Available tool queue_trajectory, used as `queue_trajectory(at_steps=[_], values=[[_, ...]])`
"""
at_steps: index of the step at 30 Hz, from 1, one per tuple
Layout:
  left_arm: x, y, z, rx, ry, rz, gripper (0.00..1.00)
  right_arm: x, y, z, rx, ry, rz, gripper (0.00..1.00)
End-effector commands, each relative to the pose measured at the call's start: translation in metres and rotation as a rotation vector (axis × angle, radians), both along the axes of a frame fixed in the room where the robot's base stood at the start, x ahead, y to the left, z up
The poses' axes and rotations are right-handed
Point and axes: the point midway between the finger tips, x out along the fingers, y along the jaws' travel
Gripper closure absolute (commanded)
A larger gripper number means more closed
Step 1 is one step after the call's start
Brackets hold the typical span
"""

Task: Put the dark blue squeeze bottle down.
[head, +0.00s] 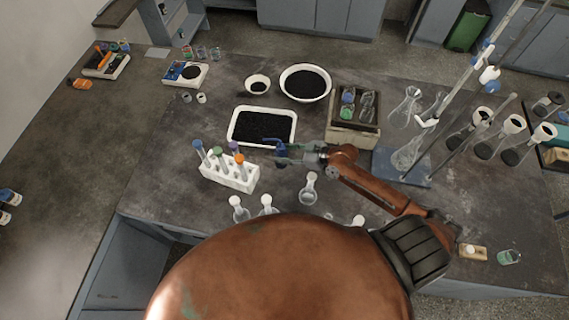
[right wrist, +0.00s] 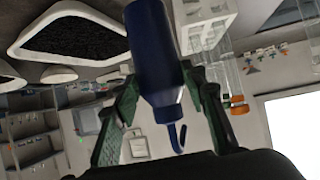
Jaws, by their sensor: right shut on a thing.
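The dark blue squeeze bottle (right wrist: 156,55) is between the green fingers of my right gripper (right wrist: 160,95) in the right wrist view, with its thin curved spout pointing toward the wrist. In the head view my right gripper (head: 290,154) is shut on the bottle (head: 279,154), between the white tube rack and the front right corner of the black-filled tray. The bottle's base is hard to make out there, so I cannot tell whether it touches the bench. My left gripper is not in view.
The white rack (head: 229,175) with capped tubes stands just left of the bottle. A white tray (head: 262,127) of black grains lies behind it. Several small flasks (head: 309,190) stand in front. A stand with glassware (head: 408,158) is at right.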

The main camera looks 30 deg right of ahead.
Motion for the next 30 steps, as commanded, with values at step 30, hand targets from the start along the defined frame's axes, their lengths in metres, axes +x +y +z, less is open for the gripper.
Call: queue_trajectory(at_steps=[30], values=[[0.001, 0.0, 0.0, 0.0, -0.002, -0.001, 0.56, 0.001, 0.0, -0.088, -0.001, -0.001, 0.0, 0.58]])
